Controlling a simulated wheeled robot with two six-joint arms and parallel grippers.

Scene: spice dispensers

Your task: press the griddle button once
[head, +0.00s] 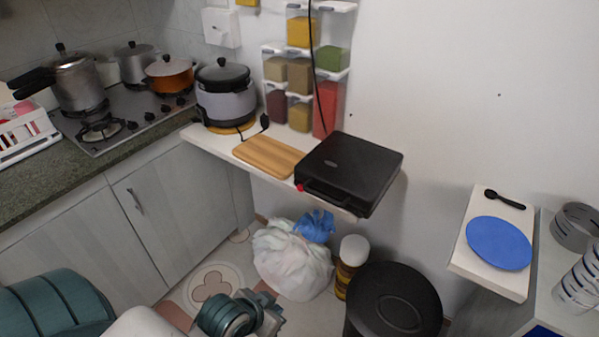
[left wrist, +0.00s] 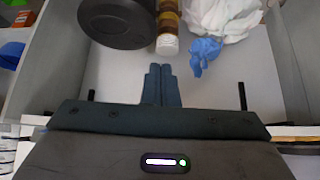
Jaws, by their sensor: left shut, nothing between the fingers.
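The black griddle (head: 350,172) sits closed on the white wall shelf, at its right end. A small red button (head: 299,187) shows at the griddle's front left corner. My left gripper (head: 268,312) is low at the bottom middle of the head view, below and in front of the shelf, apart from the griddle and button. In the left wrist view its two dark fingers (left wrist: 161,86) are together with nothing between them. The griddle and button are not recognisable in that view. My right gripper is not in view.
A wooden board (head: 268,156) and a rice cooker (head: 224,95) stand left of the griddle. Under the shelf are white bags (head: 292,262), a blue bag (head: 314,226), a jar (head: 350,262) and a black bin (head: 393,305). A blue plate (head: 499,243) lies at right.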

